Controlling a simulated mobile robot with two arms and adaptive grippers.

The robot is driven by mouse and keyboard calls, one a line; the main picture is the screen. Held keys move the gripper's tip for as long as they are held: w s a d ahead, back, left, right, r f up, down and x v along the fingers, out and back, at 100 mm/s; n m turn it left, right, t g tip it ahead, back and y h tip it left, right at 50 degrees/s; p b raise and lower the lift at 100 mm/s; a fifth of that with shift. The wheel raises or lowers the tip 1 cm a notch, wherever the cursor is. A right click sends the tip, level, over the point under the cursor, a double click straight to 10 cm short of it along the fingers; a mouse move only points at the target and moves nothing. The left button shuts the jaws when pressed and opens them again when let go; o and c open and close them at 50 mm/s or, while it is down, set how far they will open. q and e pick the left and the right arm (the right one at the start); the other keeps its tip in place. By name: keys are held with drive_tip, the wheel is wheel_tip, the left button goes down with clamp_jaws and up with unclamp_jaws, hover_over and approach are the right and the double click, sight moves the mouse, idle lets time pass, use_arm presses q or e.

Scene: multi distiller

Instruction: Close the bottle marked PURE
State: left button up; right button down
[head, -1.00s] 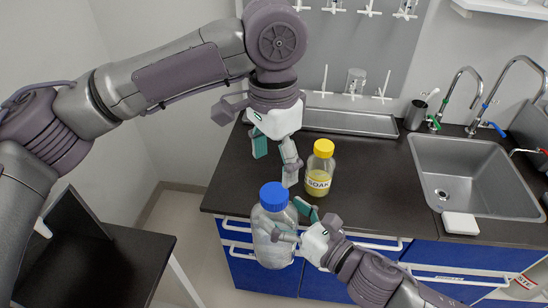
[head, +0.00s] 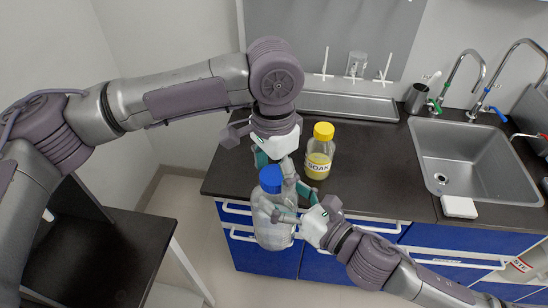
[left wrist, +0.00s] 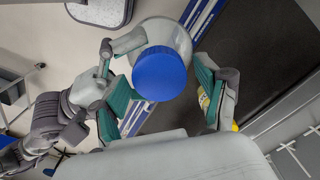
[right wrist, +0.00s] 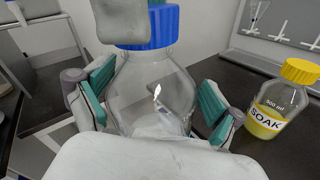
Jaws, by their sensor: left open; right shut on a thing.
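The clear bottle (head: 272,226) with a blue cap (head: 271,179) stands upright in front of the counter's edge; no PURE mark is readable. My right gripper (head: 296,217) is shut on its body; the right wrist view shows the glass (right wrist: 150,95) between both pads and the cap (right wrist: 158,25) on top. My left gripper (head: 274,160) is open just above the cap. In the left wrist view the cap (left wrist: 160,74) lies between the open fingers, with gaps on both sides. I cannot tell whether the cap is tight.
A yellow-capped SOAK bottle (head: 318,160) stands on the dark counter (head: 380,170) close to my left gripper. A sink (head: 470,160) is at the right. A dark side table (head: 100,260) stands at the lower left. The counter between SOAK and the sink is clear.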

use_arm(q)
drive_tip(key=shift+f, duration=0.15)
drive_tip(key=shift+c, duration=0.2)
drive_tip(key=c, duration=1.2)
drive_tip(key=m, duration=0.5)
drive_tip(key=o, duration=1.4)
drive_tip(key=shift+c, duration=0.2)
wheel_tip(320, 180, up, 12)
drive_tip(key=shift+w, duration=0.15)
